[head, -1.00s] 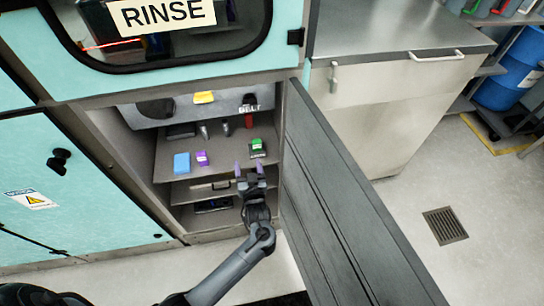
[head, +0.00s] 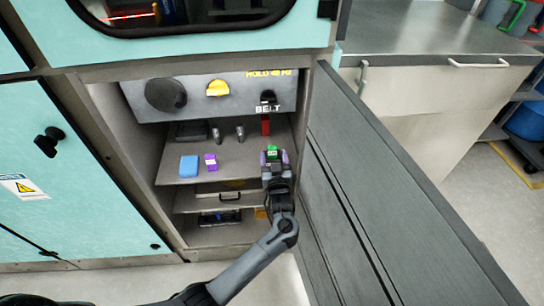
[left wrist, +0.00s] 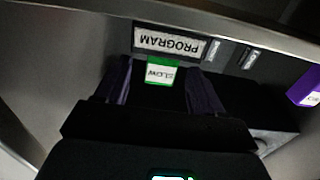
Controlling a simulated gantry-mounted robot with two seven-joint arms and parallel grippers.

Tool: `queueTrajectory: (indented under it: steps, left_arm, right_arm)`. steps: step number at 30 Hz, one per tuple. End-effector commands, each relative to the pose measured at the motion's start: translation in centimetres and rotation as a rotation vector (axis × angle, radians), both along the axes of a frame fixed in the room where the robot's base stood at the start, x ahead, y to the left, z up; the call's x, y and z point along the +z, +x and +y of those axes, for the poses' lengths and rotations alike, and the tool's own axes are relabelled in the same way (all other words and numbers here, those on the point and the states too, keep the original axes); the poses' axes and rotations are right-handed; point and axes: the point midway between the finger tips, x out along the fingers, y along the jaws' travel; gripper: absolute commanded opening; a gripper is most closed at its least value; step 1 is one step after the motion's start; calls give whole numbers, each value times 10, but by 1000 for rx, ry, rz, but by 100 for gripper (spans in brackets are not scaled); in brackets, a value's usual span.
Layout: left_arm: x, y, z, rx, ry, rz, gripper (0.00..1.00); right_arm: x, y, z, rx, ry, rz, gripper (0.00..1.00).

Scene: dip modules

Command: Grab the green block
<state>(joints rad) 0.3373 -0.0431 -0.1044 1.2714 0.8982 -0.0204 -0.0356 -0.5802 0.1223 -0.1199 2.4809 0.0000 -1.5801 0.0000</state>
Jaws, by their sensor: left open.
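The green block (head: 272,151) stands on the cabinet's upper shelf, toward the right side. In the left wrist view the green block (left wrist: 158,72) has a white label that reads SLOW upside down. My left gripper (head: 273,157) is open, with its purple-tinted fingers on either side of the block. In the left wrist view the fingers (left wrist: 158,82) flank the block, with a gap on both sides. The block's lower part is hidden by the gripper. My right gripper is not in view.
A blue block (head: 188,165) and a purple block (head: 210,162) stand left on the shelf (head: 235,165). A control panel with knobs (head: 190,98) is above. The open cabinet door (head: 385,190) borders the arm's right side.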

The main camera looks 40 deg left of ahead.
Motion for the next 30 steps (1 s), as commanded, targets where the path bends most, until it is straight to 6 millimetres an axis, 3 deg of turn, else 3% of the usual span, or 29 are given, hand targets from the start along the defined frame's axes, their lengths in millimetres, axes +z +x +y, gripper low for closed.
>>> queueTrajectory:
  steps: [12,24,30]
  left_arm:
    - [0,28,31,0,0,-1,68]
    - [3,36,39,-1,0,0,68]
    - [3,36,39,-1,0,0,39]
  right_arm:
    - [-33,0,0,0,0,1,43]
    - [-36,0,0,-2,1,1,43]
    - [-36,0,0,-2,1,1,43]
